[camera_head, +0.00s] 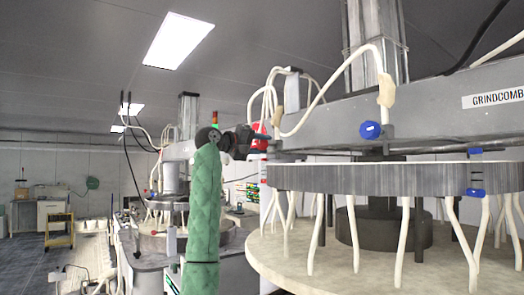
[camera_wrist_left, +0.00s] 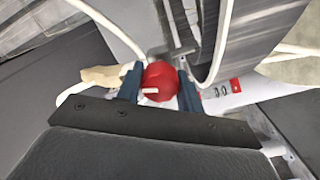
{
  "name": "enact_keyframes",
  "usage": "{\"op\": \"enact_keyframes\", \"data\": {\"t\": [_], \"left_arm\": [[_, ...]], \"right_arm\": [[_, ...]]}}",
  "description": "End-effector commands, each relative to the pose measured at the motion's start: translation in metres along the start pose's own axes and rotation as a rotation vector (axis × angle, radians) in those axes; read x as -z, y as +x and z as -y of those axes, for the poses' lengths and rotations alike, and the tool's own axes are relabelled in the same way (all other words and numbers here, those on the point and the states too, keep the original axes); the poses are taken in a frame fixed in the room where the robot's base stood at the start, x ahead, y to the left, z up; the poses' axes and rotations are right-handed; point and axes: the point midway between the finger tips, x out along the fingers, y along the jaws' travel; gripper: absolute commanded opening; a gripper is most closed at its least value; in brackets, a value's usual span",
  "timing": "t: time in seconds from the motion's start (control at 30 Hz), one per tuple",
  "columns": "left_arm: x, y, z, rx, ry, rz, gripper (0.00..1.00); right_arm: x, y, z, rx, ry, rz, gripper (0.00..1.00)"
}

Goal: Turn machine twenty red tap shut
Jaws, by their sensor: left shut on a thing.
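The red tap (camera_head: 258,134) is a small round red knob at the left end of the grey machine arm in the head view. My left gripper (camera_head: 247,141), at the end of the green-sleeved arm, reaches it from the left. In the left wrist view the red tap (camera_wrist_left: 160,84) has a short white mark across it. It sits between the two dark blue fingers of my left gripper (camera_wrist_left: 160,76), which is shut on it. The tap's stem behind the knob is mostly hidden. My right gripper is not in view.
A blue tap (camera_head: 370,130) is on the same machine arm, and white hoses (camera_head: 330,85) loop around it. A large ridged plate (camera_head: 360,177) hangs above the pale round platen (camera_head: 370,262). Another machine (camera_head: 168,205) stands behind. A yellow cart (camera_head: 60,230) stands far left.

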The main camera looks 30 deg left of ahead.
Motion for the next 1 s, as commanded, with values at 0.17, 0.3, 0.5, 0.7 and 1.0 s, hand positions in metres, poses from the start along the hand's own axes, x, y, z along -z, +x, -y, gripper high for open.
{"op": "enact_keyframes", "data": {"t": [0.17,0.3,0.5,0.7,1.0], "left_arm": [[0.001,-0.002,0.000,-0.003,-0.128,-0.006,0.14],[0.002,-0.002,0.000,-0.003,-0.206,-0.006,0.14],[0.002,-0.002,0.000,-0.002,-0.277,-0.005,0.14],[0.002,-0.002,0.000,-0.002,-0.306,-0.005,0.14],[0.002,-0.002,0.000,-0.002,-0.310,-0.005,0.14]], "right_arm": [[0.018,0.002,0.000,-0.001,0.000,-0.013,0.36],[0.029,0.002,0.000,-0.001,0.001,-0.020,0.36],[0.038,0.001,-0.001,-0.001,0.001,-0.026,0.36],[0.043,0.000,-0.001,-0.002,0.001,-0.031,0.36],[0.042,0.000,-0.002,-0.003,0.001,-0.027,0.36]]}}
